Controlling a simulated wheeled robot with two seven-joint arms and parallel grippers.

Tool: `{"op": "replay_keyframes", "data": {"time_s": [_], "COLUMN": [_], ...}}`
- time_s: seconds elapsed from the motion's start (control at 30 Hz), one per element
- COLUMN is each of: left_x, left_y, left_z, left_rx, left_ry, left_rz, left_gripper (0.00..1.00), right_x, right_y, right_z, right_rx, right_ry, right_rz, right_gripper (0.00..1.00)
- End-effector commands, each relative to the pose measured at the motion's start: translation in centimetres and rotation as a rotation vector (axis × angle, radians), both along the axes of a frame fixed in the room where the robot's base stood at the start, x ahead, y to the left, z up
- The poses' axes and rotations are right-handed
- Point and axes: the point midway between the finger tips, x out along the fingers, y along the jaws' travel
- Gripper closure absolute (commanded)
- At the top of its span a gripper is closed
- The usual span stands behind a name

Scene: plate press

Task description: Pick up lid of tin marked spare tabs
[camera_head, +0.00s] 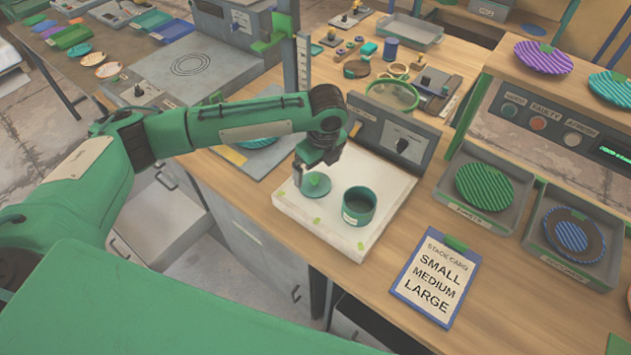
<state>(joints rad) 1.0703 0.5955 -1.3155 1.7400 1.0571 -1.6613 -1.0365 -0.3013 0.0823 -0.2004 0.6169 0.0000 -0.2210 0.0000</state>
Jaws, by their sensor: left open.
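A small round green lid (316,185) with a knob on top lies on a white board (330,227) on the wooden bench. An open green tin (359,206) with a pale label stands upright on the same board, just right of the lid. The label is too small to read. My left gripper (316,168) points down directly above the lid, its fingers open around the knob area. Whether the fingers touch the lid cannot be told. My right gripper is out of view.
Two grey trays hold a green ribbed disc (484,187) and a blue ribbed disc (573,236). Bare bench lies between board and trays.

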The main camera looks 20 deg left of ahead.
Motion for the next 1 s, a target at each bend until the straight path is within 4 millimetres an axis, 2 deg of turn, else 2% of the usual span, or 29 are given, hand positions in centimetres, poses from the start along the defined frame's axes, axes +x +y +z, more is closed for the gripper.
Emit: {"op": "replay_keyframes", "data": {"time_s": [0.07, 0.17, 0.33, 0.6, 0.63, 0.87, 1.0], "left_x": [-0.1, -0.2, 0.0, 0.0, 0.0, 0.0, 0.0], "left_y": [0.1, 0.3, 0.5, 0.6, 0.6, 0.6, 0.6], "left_z": [-0.6, -2.0, -4.4, -5.0, -5.0, -5.0, -5.0], "left_rx": [0.001, 0.003, 0.001, 0.0, 0.0, 0.0, 0.0], "left_ry": [0.003, 0.004, 0.002, 0.0, 0.0, 0.0, 0.0], "left_rz": [0.0, 0.001, 0.0, -0.001, -0.001, -0.001, -0.001], "left_gripper": [0.0, 0.0, 0.0, 0.0, 0.02, 0.47, 0.47], "right_x": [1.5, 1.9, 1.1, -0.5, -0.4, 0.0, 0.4], "right_y": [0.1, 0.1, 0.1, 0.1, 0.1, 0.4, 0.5], "right_z": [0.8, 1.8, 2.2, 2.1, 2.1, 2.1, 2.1], "right_rx": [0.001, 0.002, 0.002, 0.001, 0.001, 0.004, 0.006], "right_ry": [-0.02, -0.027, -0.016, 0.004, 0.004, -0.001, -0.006], "right_rz": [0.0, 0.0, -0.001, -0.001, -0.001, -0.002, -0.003], "right_gripper": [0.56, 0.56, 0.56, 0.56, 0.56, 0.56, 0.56]}}
